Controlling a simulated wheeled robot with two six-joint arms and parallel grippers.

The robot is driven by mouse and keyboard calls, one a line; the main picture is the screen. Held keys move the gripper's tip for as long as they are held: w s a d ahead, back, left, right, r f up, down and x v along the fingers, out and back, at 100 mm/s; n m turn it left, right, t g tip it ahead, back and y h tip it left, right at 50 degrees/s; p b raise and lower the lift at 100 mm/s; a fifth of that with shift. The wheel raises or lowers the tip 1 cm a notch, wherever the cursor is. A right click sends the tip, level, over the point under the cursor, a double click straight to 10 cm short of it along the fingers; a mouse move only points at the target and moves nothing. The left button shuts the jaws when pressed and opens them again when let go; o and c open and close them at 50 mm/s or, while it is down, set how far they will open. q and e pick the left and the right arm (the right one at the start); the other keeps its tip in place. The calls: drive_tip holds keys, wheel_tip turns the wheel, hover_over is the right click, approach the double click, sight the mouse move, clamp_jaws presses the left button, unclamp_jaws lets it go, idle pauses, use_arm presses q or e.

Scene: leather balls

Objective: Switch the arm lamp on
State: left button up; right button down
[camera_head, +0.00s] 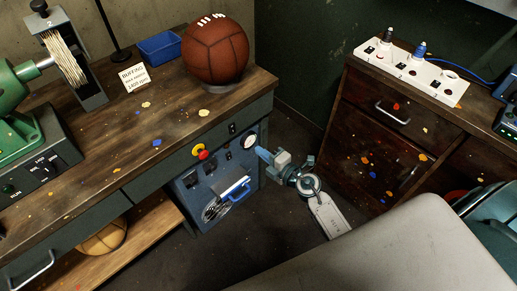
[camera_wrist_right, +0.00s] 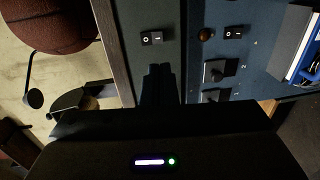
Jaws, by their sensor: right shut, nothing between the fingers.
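A black rocker switch marked O and I (camera_wrist_right: 152,38) is on that front, just beyond the fingertips; contact does not show. It also appears in the head view (camera_head: 232,128). A black pole (camera_head: 108,30) stands at the back of the bench; I cannot tell whether it belongs to the arm lamp. My left gripper is not in view.
A leather ball (camera_head: 215,50) stands above. A power strip (camera_head: 410,70) is on the right cabinet.

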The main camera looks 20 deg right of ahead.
sight(233, 132)
drive_tip(key=b+x, duration=0.1)
drive_tip(key=x, duration=0.9)
drive_tip(key=shift+w+f, duration=0.1)
drive_tip(key=shift+w, duration=0.05)
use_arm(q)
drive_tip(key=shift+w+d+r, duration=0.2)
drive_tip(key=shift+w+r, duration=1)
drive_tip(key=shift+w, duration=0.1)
use_arm(e)
drive_tip(key=shift+w+a, duration=0.25)
drive_tip(key=shift+w, duration=0.45)
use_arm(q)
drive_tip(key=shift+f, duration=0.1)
use_arm(e)
drive_tip(key=shift+f, duration=0.1)
drive_tip(key=shift+w+a+b, duration=0.1)
drive_tip(key=shift+b, duration=0.75)
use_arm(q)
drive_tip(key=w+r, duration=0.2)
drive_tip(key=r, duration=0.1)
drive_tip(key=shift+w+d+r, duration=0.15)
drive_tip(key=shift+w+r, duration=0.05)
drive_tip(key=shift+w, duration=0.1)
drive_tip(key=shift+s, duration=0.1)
